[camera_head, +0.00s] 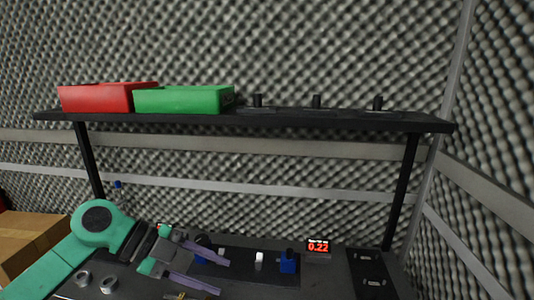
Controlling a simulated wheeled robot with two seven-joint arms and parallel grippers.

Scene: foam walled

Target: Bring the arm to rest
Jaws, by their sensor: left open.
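My left arm, green and black, comes in from the lower left. Its left gripper (212,269) has two purple fingers spread apart, with nothing seen between them. It is over the left part of the dark table (325,284), close to a dark mat with small items. My right gripper is not in this view.
A black shelf (300,120) spans above the table, bearing a red bin (98,98), a green bin (182,100) and black knobbed pieces. A blue block (288,265), a white piece (259,261) and a red-digit display (318,247) are right of the gripper. A cardboard box (30,240) stands left.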

